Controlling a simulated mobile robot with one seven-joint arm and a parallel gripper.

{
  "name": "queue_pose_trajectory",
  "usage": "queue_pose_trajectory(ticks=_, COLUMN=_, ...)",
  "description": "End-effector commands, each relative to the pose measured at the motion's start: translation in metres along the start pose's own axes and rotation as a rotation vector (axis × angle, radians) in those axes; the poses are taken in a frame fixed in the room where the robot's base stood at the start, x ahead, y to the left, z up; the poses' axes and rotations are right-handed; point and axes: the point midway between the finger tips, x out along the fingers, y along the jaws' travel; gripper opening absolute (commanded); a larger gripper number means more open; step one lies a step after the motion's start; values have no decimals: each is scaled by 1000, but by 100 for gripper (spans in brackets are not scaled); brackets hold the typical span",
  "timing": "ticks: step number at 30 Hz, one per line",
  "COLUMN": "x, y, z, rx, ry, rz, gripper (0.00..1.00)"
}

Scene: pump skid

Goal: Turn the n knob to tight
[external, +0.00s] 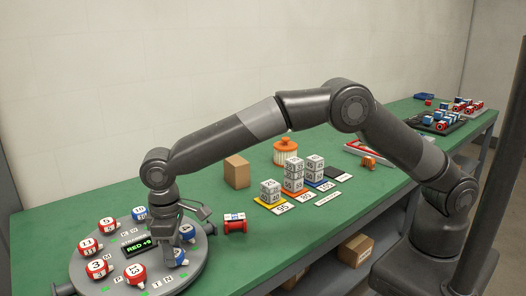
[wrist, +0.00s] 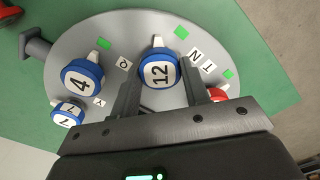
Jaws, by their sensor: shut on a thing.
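The round grey plate (external: 190,277) at the front left carries several numbered red and blue knobs around a display reading RED +9. In the wrist view, a blue knob marked 12 (wrist: 158,72) sits between my gripper's fingers (wrist: 160,85), with the N label (wrist: 197,57) beside it on the right. My gripper (external: 180,240) reaches down over the plate and is shut on this knob. The knob's white pointer (wrist: 157,42) points up, a little left of a green mark (wrist: 181,33). In the external view, the gripper partly hides the knob.
The blue 4 knob (wrist: 82,78) is left of the gripper, and a red knob (wrist: 217,94) is close on its right, partly hidden. A red spool-like part (external: 235,223) stands just right of the plate. A cardboard box (external: 236,172) and stacked numbered cubes (external: 293,178) stand farther back.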

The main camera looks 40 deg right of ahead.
Motion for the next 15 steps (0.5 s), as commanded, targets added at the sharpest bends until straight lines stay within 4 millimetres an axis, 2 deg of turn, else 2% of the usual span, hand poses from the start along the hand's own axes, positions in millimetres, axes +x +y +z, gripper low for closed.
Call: queue_pose_trajectory(ticks=15, x=1, y=0, z=1, rx=458, ry=-4, rz=1, gripper=19)
